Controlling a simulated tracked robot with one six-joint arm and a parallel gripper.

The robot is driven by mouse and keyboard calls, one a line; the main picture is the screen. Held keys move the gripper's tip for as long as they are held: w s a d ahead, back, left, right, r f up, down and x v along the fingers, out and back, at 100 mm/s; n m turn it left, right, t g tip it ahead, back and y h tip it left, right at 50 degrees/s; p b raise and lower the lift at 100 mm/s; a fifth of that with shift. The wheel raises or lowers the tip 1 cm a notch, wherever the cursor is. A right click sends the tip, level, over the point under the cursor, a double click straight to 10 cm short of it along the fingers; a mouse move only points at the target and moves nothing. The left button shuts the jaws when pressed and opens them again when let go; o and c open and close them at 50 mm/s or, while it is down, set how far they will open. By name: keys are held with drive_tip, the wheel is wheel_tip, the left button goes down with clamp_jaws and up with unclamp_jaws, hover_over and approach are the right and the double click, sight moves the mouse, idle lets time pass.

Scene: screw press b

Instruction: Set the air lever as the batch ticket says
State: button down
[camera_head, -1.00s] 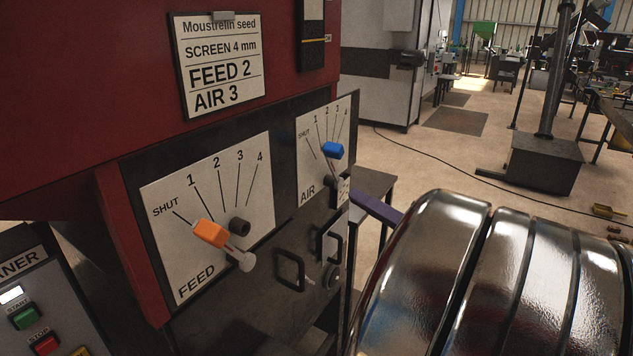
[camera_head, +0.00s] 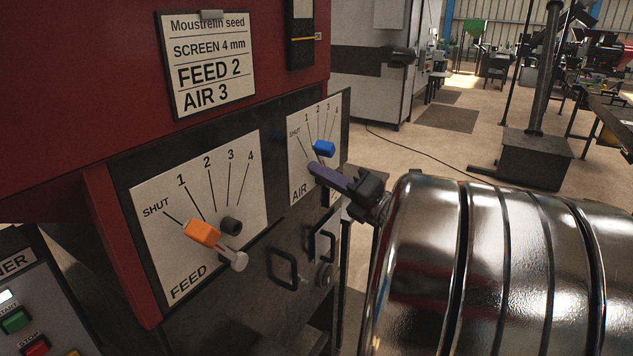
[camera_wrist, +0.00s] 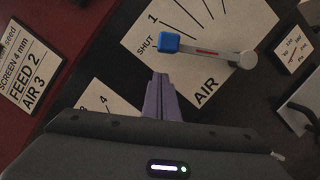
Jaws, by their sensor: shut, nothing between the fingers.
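The batch ticket (camera_head: 207,65) reads Moustrelin seed, SCREEN 4 mm, FEED 2, AIR 3. The air lever has a blue knob (camera_head: 324,148) and stands off the AIR dial (camera_head: 300,165), marked SHUT and 1 to 4. In the wrist view, the blue knob (camera_wrist: 170,43) appears near SHUT and 1, its grey bar running right to a round end. The head view shows it nearer the middle marks, so I cannot tell its exact setting. My gripper (camera_head: 314,169), with purple fingers, is shut and empty, just below the knob; a small gap shows in the wrist view (camera_wrist: 160,80).
The feed lever, with its orange knob (camera_head: 203,232), stands over the FEED dial (camera_head: 160,255) left of the air lever. Black handles (camera_head: 283,268) stick out below the dials. A control box with green and red buttons (camera_head: 15,320) is at lower left.

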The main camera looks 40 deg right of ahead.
drive_tip(key=shift+w+d+r, duration=0.2)
drive_tip(key=shift+d+r, duration=0.15)
drive_tip(key=shift+d, duration=0.2)
drive_tip(key=shift+w+d+r, duration=0.15)
drive_tip(key=shift+d+r, duration=0.2)
drive_tip(key=shift+d, duration=0.2)
